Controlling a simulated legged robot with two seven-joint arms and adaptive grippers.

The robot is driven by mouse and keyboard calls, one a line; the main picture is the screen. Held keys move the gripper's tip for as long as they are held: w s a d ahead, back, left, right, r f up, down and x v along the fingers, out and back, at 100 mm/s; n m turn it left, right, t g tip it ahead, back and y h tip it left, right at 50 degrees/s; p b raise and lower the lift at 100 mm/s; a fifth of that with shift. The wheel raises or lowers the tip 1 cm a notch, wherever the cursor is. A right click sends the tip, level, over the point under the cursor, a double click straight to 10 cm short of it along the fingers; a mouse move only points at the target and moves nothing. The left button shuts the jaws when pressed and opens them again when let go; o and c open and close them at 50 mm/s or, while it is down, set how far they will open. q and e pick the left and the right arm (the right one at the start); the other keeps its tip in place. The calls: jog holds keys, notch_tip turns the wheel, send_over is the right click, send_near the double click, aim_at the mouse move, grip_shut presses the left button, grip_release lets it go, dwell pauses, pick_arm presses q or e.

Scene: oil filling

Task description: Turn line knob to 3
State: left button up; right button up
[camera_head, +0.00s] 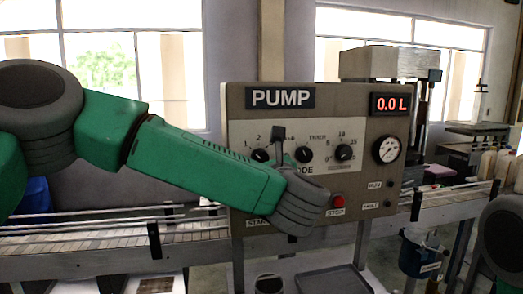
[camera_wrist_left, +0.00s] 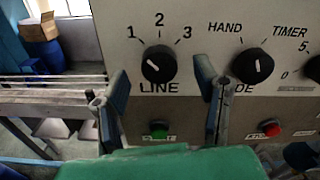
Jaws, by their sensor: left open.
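The black LINE knob (camera_wrist_left: 159,64) sits on the pump panel (camera_head: 300,110) below the numbers 1, 2 and 3. Its white mark appears to point up-left, toward 1. The knob also shows in the head view (camera_head: 260,155), just left of my gripper's finger. My left gripper (camera_wrist_left: 161,75) is open, with one finger on each side of the knob in the wrist view and nothing held. In the head view its finger (camera_head: 279,140) stands upright before the panel. I cannot tell whether a finger touches the panel. My right gripper is not in view.
The MODE knob (camera_wrist_left: 252,66) is close to my right finger. A green button (camera_wrist_left: 159,127) and a red STOP button (camera_head: 338,201) are lower on the panel. The display (camera_head: 390,104) reads 0.0 L. A conveyor (camera_head: 190,236) runs behind the panel.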

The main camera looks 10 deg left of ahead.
aim_at(262, 158)
pick_arm(q)
jog(key=shift+p+x, duration=0.35)
jog(key=shift+x, duration=1.2)
jog(key=shift+c, duration=0.4)
jog(key=c, duration=1.1)
